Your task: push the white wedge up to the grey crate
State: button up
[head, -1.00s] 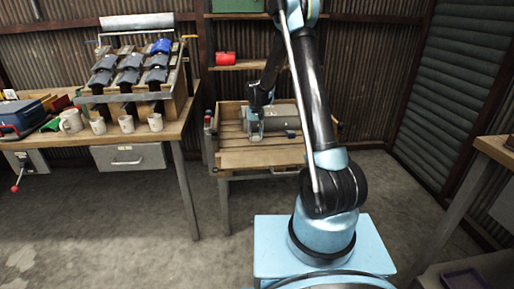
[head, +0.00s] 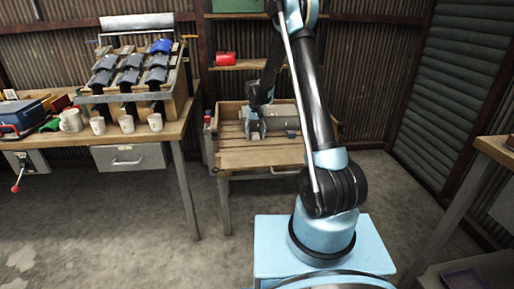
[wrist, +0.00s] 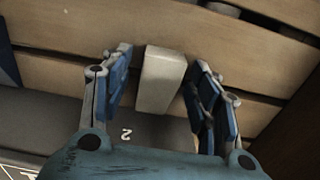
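The white wedge (wrist: 161,82) lies on wooden slats in the wrist view, between the two fingers of my gripper (wrist: 160,90). The fingers are apart, one on each side of it, with a visible gap on the left and a very narrow one on the right. In the head view my gripper (head: 256,134) points down over the slatted bench, and I cannot make out the wedge there. The grey crate (head: 284,117) appears to be the long grey body at the back of the bench, just right of my gripper and partly behind my arm.
The slatted bench (head: 255,158) has raised edges. A small dark-blue item (head: 291,134) lies before the grey body. A dark grey surface marked "2" (wrist: 60,115) fills the lower wrist view. A table with mugs (head: 127,124) stands at left.

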notch_tip(320, 180, up, 12)
dwell(0.8)
jog(key=s+d+r, duration=0.4)
jog(key=s+d, duration=0.1)
jog(key=s, duration=0.3)
jog(key=s+d+r+t, duration=0.1)
jog(key=s+d+r, duration=0.25)
jog(key=s, duration=0.45)
jog(key=s+d+r, duration=0.3)
jog(key=s+d, duration=0.2)
jog(key=s, duration=0.2)
jog(key=s+d+f, duration=0.2)
jog(key=s+f, duration=0.1)
jog(key=s, duration=0.5)
jog(key=s+d+f, duration=0.2)
jog(key=s+f, duration=0.1)
jog(key=s, duration=0.5)
jog(key=s+d+f+m+t, duration=0.1)
jog(key=s+d+f, duration=0.1)
jog(key=s, duration=0.6)
jog(key=shift+d+f, duration=0.35)
jog(key=shift+f, duration=0.4)
